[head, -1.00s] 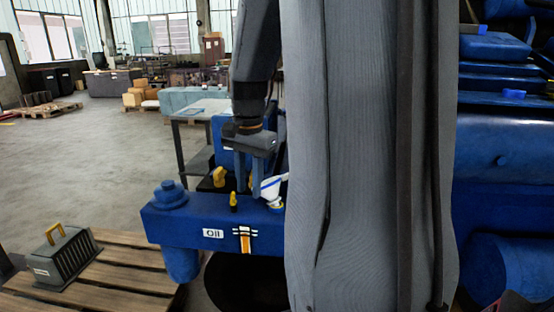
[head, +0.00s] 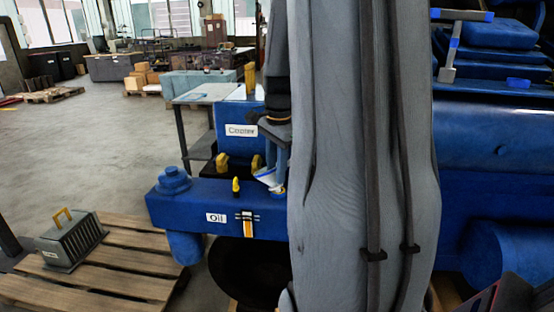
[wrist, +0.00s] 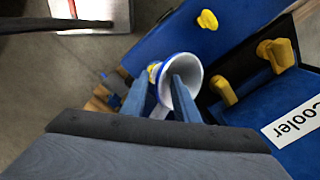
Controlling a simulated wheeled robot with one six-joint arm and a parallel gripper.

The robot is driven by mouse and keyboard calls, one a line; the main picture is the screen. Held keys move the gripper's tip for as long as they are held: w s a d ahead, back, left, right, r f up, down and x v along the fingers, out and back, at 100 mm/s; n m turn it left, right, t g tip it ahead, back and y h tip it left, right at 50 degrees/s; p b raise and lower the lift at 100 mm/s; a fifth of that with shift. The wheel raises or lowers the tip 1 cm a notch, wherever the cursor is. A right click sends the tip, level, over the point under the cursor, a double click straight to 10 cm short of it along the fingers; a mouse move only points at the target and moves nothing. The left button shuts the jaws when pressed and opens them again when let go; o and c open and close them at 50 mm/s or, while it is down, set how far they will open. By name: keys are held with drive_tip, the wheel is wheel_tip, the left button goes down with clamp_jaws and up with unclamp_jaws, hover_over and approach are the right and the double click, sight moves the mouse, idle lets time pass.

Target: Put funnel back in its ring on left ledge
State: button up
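The white funnel (head: 267,178) with a blue rim is tilted at the top of the blue left ledge (head: 190,205), partly hidden by my arm. In the wrist view its wide mouth (wrist: 188,76) faces the camera. My gripper (head: 279,172) is at the funnel, its fingers pointing down. In the wrist view the fingers (wrist: 161,78) are spread, one at the left of the rim and one in front of the mouth. I cannot tell whether they touch the funnel. I cannot make out the ring clearly.
A small yellow knob (head: 236,185) stands on the ledge near the funnel. Behind is a blue box labelled Cooler (head: 240,131), with yellow knobs (head: 257,162) in front. A pallet (head: 110,270) with a grey yellow-handled box (head: 70,240) lies at lower left. Open floor (head: 80,150) lies left.

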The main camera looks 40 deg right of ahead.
drive_tip(key=shift+f, duration=0.1)
clamp_jaws()
